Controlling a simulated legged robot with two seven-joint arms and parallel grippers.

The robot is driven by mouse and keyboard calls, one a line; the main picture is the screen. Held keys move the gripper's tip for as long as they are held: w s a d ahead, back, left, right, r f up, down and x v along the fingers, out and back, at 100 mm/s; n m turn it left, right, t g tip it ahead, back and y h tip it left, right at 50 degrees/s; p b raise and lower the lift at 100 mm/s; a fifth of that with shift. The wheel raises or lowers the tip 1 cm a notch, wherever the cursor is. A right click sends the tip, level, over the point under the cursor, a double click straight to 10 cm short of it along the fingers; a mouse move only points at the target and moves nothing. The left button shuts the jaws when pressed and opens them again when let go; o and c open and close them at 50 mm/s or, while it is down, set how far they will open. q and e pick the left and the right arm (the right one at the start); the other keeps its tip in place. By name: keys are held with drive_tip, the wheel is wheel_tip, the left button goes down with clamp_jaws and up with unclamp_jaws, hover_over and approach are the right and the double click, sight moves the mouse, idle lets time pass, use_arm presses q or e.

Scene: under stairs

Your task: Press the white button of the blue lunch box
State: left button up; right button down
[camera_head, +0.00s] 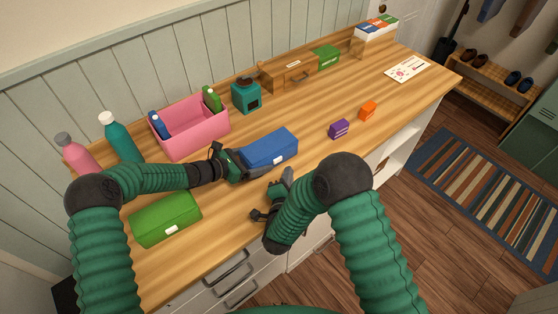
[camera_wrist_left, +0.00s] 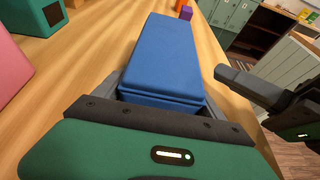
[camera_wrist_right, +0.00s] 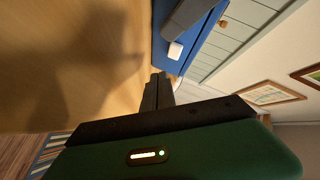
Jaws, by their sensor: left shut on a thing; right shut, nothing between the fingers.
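The blue lunch box (camera_head: 270,147) lies closed on the wooden counter, near the middle. Its white button (camera_head: 278,160) is on the front side; it also shows in the right wrist view (camera_wrist_right: 175,50). My left gripper (camera_head: 236,166) is shut on the left end of the blue lunch box, which fills the middle of the left wrist view (camera_wrist_left: 163,60). My right gripper (camera_head: 284,180) is shut and empty, just in front of the box. In the right wrist view its fingertips (camera_wrist_right: 158,80) are close to the button but appear apart from it.
A green lunch box (camera_head: 165,218) lies at the front left. A pink bin (camera_head: 190,138), a teal box (camera_head: 246,96) and two bottles stand along the wall. A purple box (camera_head: 339,129) and an orange box (camera_head: 368,111) lie to the right. The counter's front edge is close to my right arm.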

drive_tip(key=shift+w+a, duration=0.5)
drive_tip(key=shift+w, duration=0.25)
drive_tip(key=shift+w, duration=0.1)
idle(1.4)
drive_tip(key=shift+w+a, duration=0.2)
drive_tip(key=shift+w, duration=0.05)
drive_tip(key=shift+w+a, duration=0.3)
drive_tip(key=shift+w, duration=0.2)
idle(1.0)
drive_tip(key=shift+s, duration=0.1)
drive_tip(key=shift+s+d, duration=0.55)
drive_tip(key=shift+s, duration=0.2)
drive_tip(key=shift+s+d, duration=0.45)
drive_tip(key=shift+s, duration=0.25)
drive_tip(key=shift+s+d, duration=0.5)
drive_tip(key=shift+s, duration=0.25)
drive_tip(key=shift+s+d, duration=0.45)
drive_tip(key=shift+s, duration=0.25)
